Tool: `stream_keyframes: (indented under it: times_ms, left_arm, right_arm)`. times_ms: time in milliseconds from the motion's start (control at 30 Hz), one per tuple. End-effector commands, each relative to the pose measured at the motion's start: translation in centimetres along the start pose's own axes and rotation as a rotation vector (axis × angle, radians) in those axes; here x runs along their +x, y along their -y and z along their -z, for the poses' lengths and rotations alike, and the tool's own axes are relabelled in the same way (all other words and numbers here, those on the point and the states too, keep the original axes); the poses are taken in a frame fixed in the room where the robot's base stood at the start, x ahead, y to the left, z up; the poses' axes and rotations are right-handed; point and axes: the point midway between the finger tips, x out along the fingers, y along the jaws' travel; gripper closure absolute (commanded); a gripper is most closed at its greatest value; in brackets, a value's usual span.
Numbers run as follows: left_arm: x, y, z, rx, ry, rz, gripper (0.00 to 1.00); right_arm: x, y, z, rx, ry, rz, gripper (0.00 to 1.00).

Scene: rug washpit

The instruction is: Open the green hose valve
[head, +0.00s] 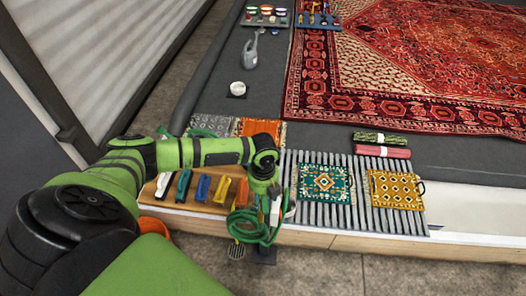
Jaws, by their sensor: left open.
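A green hose (248,228) hangs in loops over the front edge of the wooden-edged platform, at the lower middle of the head view. I cannot make out its valve clearly; my left gripper and the hose loops crowd that spot. My left gripper (270,203) points down right above and beside the hose loops, at the front edge. It is open, and I cannot tell whether it touches the hose or valve. My right gripper is not in view.
Several coloured clips (201,188) lie on a wooden board left of my gripper. A slatted rack (298,213) with a teal mat (325,184) and a yellow mat (396,190) is to the right. A red patterned rug (430,60) covers the back.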

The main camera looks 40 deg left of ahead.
Motion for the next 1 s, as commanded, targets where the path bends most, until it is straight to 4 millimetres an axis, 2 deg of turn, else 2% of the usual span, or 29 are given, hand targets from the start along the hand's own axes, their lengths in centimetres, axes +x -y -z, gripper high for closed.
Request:
stream_keyframes:
  times_ms: [200, 433, 600, 1000]
  left_arm:
    - [-5.0, 0.0, -0.1, 0.001, 0.004, 0.003, 0.43]
    - [-8.8, 0.0, 0.0, 0.000, 0.001, 0.002, 0.43]
    - [-9.9, 0.0, 0.1, -0.001, 0.000, 0.000, 0.43]
    - [-10.0, 0.0, 0.1, 0.000, -0.001, 0.000, 0.43]
  right_arm:
    - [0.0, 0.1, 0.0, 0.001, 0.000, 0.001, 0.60]
    - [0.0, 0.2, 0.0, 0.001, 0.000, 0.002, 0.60]
    - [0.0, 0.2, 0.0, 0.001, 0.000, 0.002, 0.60]
    - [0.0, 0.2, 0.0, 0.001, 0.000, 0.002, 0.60]
